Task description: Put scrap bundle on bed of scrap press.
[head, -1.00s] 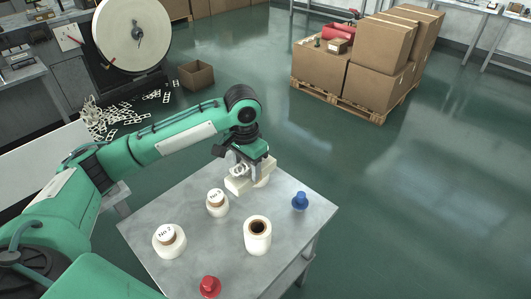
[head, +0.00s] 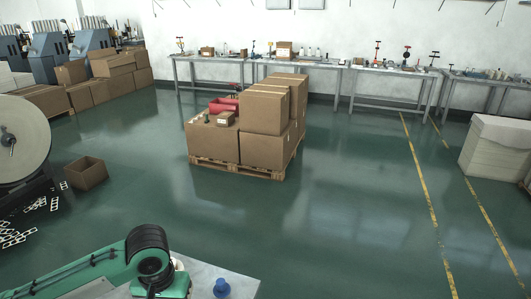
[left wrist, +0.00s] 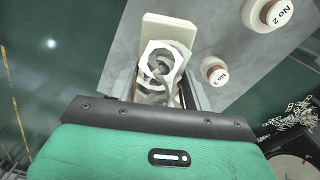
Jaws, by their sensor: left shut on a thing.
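My left gripper (left wrist: 162,88) is shut on the scrap bundle (left wrist: 160,66), a pale bundle of looped, punched white strips between the fingers. A plain cream block (left wrist: 168,28) shows just beyond the loops; I cannot tell whether it is part of the bundle. The grey table top (left wrist: 222,40) lies below the bundle in the left wrist view. In the head view only my left arm's wrist shows at the bottom left; the fingers and bundle are hidden or out of frame. My right gripper is not in view.
A blue knobbed piece (head: 222,288) stands on the table. A pallet of cartons (head: 240,170) is in mid-floor. An open carton (head: 86,173) and loose punched strips (head: 20,228) lie left.

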